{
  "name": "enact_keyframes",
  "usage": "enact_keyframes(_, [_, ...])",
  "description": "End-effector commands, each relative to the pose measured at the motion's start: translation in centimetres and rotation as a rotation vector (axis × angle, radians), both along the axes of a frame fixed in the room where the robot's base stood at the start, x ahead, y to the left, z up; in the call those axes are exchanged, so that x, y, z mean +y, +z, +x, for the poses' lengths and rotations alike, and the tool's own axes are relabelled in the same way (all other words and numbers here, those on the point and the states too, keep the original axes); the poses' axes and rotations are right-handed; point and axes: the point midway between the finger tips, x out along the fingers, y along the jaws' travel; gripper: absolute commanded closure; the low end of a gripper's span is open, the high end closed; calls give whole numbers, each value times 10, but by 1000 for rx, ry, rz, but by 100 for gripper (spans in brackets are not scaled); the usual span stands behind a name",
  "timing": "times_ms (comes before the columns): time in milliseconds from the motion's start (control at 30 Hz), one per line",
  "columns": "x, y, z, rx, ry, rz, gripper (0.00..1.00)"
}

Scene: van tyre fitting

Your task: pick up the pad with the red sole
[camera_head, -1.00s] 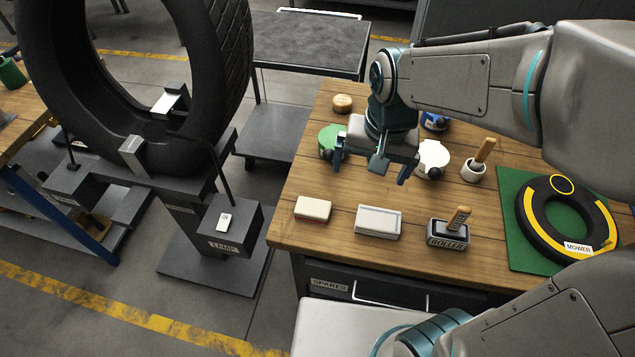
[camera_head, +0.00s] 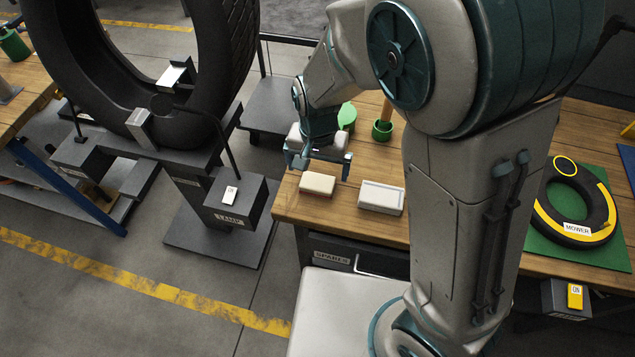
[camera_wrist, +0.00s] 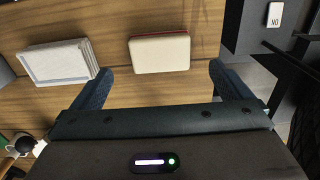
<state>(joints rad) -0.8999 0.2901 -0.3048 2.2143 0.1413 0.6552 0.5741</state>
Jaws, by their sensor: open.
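In the wrist view a cream pad (camera_wrist: 160,53) with a thin red edge along its far side lies on the wooden table, just beyond and between my fingertips. The same pad (camera_head: 318,184) lies near the table's left front edge in the head view. My gripper (camera_head: 319,168) is open and empty above and slightly behind the pad; in the wrist view its two blue fingers (camera_wrist: 164,85) are spread apart. A white rectangular block (camera_wrist: 58,62) with a grey rim lies beside the pad; it is also in the head view (camera_head: 381,197).
The black tyre on a green mat (camera_head: 538,236) is at right. A large tyre (camera_head: 237,50) stands in a rack at left. My arm hides the table's middle.

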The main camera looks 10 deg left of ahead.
Motion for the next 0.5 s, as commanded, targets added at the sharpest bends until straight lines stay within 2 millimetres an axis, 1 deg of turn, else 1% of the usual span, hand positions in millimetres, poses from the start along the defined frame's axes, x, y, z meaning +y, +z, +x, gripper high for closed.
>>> enact_keyframes(167, [0, -9, -1, 1, 1, -2, 2])
enact_keyframes(500, [0, -51, -2, 2, 1, -2, 2])
